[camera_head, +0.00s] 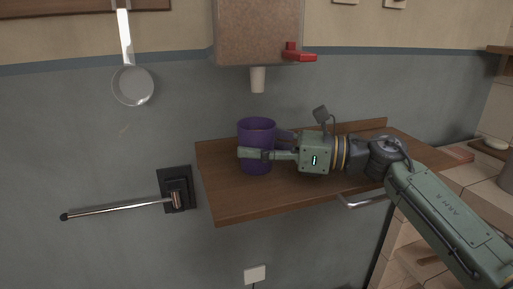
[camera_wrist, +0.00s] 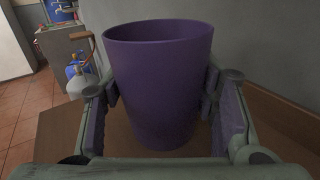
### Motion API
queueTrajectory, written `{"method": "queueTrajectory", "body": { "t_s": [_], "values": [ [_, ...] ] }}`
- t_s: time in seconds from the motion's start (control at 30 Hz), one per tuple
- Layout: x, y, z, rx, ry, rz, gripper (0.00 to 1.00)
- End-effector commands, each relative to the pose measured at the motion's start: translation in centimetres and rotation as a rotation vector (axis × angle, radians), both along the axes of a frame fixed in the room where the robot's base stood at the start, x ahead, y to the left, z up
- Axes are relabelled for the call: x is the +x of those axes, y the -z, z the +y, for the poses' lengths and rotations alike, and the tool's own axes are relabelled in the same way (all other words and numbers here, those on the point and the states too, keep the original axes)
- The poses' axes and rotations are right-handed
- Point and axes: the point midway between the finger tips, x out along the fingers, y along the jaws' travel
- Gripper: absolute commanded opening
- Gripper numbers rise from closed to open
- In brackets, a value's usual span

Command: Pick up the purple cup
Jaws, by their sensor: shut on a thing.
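The purple cup (camera_head: 257,134) stands upright at the left part of a brown wooden shelf (camera_head: 222,192). It fills the middle of the wrist view (camera_wrist: 160,85), with its open rim up. My gripper (camera_head: 262,151) reaches in from the right and is shut on the cup. Its fingers lie on both sides of the cup, also in the wrist view (camera_wrist: 164,90). The cup's base looks to be on or very close to the shelf; I cannot tell which.
A brown dispenser box (camera_head: 258,30) with a red tap (camera_head: 297,53) and a pale spout (camera_head: 258,80) hangs above the cup. A pan (camera_head: 132,86) hangs at the left. A metal lever (camera_head: 120,208) sticks out left of the shelf. The shelf's front left is clear.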

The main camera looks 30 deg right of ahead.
Motion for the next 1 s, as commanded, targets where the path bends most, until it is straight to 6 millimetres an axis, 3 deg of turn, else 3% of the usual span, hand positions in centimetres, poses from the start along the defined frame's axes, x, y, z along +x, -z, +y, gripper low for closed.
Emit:
{"method": "queueTrajectory", "body": {
  "t_s": [0.5,1.0],
  "values": [
    [0.0,0.0,0.0,0.001,0.000,-0.001,0.14],
    [1.4,-1.3,0.9,-0.001,-0.006,-0.002,0.14]
  ]
}}
